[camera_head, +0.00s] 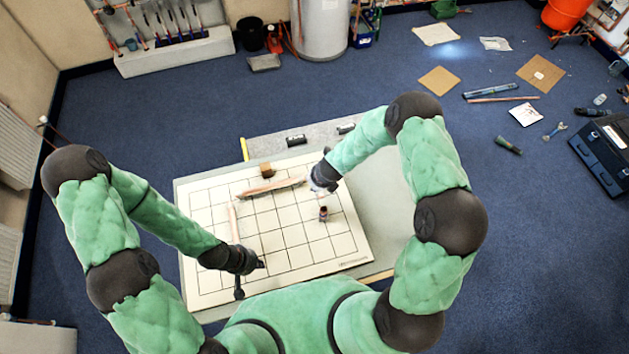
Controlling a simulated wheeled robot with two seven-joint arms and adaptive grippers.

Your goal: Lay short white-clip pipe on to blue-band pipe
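On the white gridded board (330,248), a copper-coloured pipe (272,187) lies across the upper part, its right end close to my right gripper (318,180). A second copper-coloured pipe (232,222) lies along the board's left side, roughly at right angles to the first. The white clip and blue band are too small to make out, so I cannot tell which pipe is which. My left gripper (252,279) is open and empty over the lower left of the board. My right gripper is partly hidden by its arm; its finger state and any grip are unclear.
A small brown block (267,170) sits behind the upper pipe. A small dark red fitting (323,213) stands right of centre. The board's lower middle is clear.

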